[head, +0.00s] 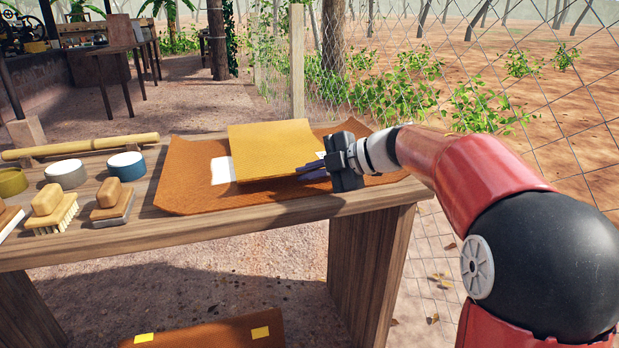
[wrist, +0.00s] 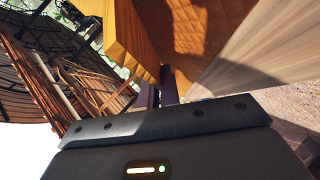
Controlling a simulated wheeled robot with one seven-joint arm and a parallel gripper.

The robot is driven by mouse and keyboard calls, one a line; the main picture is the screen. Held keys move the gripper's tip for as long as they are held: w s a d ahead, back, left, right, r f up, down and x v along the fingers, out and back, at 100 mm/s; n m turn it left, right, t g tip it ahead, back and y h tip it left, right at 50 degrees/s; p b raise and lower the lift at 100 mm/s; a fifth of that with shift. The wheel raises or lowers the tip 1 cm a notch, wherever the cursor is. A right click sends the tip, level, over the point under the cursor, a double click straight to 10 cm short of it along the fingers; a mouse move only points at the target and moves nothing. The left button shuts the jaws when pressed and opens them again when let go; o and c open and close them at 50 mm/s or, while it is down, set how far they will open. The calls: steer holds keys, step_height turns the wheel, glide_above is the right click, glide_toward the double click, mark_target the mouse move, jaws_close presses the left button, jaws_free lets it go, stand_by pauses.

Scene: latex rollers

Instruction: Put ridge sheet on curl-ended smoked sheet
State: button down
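The yellow ridge sheet (head: 268,145) is over the brown curl-ended smoked sheet (head: 185,188), which lies on the wooden table with raised ends. The yellow sheet looks slightly lifted and tilted, with a shadow under its front edge; whether it touches the brown sheet is unclear. My gripper (head: 308,169) is at its front right edge. In the wrist view the yellow sheet (wrist: 125,32) runs down between my gripper's fingers (wrist: 157,90), which appear shut on its edge. The brown sheet (wrist: 195,30) shows its quilted pattern beside it. White patches (head: 222,171) show on the brown sheet.
Brushes (head: 50,209), round tins (head: 126,166) and a wooden roller (head: 80,146) occupy the left of the table (head: 260,221). Another brown sheet with yellow patches (head: 215,333) lies low in front. A wire fence (head: 440,80) stands behind and to the right.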

steer(key=shift+f, duration=0.4)
steer(key=c, duration=1.9)
jaws_free()
steer(key=shift+r, duration=0.2)
steer(key=v, duration=1.2)
steer(key=shift+p, duration=0.35)
